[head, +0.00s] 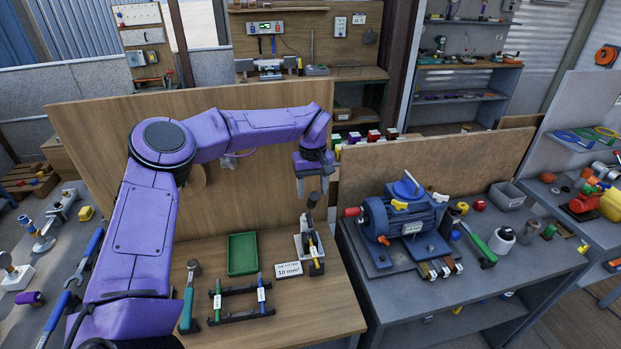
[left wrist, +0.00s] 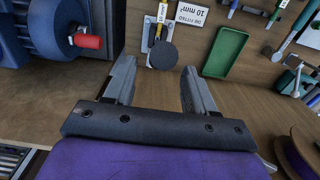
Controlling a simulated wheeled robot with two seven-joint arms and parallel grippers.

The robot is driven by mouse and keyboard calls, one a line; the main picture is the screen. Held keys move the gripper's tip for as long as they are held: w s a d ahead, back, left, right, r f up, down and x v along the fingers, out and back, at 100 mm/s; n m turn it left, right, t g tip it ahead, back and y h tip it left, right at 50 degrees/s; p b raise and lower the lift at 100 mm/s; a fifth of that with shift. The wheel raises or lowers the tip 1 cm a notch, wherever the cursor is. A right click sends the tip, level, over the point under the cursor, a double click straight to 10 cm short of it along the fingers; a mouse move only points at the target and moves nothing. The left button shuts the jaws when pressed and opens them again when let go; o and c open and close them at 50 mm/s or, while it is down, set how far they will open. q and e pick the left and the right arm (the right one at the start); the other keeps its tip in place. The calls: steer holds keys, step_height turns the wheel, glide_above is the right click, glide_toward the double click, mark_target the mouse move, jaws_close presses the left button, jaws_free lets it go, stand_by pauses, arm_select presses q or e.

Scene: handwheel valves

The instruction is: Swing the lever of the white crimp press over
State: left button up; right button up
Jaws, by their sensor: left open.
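The white crimp press (head: 303,245) stands at the right of the wooden bench, with its dark lever (head: 310,212) standing up. A yellow piece (head: 316,256) lies at its front. In the left wrist view the lever's round dark end (left wrist: 163,56) faces the camera and hides much of the press's pale base (left wrist: 146,38). My left gripper (head: 312,190) is open and empty, pointing down just above the lever. In the left wrist view its fingertips (left wrist: 158,68) are apart, with the lever's end between and beyond them; no contact shows. My right gripper is not in view.
A printed card (head: 289,269), a green tray (head: 242,254) and a black rack (head: 240,300) with marked tools lie left of the press. A wooden back panel (head: 250,200) stands behind. A blue motor (head: 405,215) with a red shaft end is on the bench to the right.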

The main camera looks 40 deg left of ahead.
arm_select(q)
steer(key=shift+s+d+r, duration=0.1)
steer(key=shift+d+r, duration=0.05)
steer(key=shift+r, duration=3.45)
